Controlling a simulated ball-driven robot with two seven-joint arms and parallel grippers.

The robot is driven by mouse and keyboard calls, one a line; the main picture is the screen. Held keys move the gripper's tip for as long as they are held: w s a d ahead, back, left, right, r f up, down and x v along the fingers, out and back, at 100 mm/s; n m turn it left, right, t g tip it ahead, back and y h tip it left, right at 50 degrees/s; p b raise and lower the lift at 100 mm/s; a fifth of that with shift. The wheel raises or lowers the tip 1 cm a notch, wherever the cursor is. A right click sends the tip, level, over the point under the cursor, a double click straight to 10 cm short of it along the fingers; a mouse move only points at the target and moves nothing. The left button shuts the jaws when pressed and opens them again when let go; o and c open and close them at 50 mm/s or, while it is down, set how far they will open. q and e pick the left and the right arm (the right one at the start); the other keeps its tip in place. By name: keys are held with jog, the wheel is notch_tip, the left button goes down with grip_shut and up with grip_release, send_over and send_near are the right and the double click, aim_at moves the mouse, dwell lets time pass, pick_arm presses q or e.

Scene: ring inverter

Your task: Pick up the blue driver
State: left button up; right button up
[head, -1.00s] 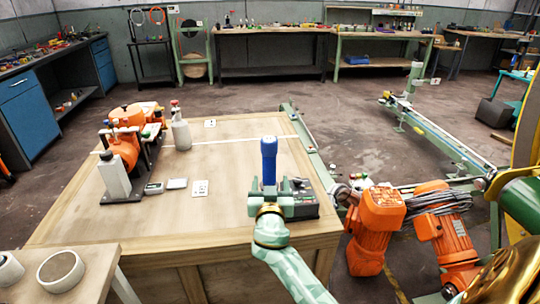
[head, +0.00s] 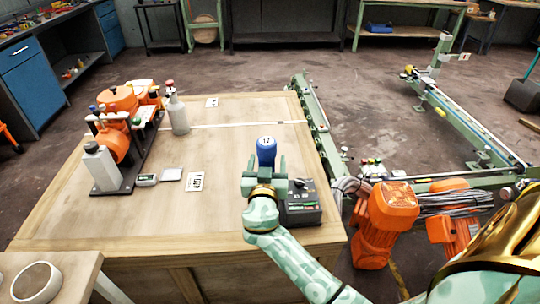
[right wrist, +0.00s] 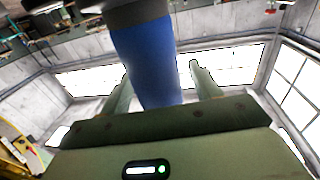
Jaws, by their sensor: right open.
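The blue driver (head: 266,152) stands upright near the right side of the wooden table, its top marked with white characters. My right gripper (head: 265,171) is at the driver, with one finger on each side of it in the head view. In the right wrist view the driver's blue handle (right wrist: 150,60) runs up between the spread fingers of the right gripper (right wrist: 160,80), with gaps on both sides. The driver's lower part is hidden behind my gripper in the head view. My left gripper does not show.
A dark box with buttons (head: 301,205) sits just right of my gripper. On the wooden table (head: 220,145), an orange machine (head: 118,140), a grey bottle (head: 178,113) and small cards stand to the left. Orange motors (head: 388,215) are beyond the right edge. The table's middle is clear.

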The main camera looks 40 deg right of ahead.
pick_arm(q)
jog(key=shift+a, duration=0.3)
pick_arm(e)
jog(key=shift+r, duration=0.1)
jog(key=c, duration=1.2)
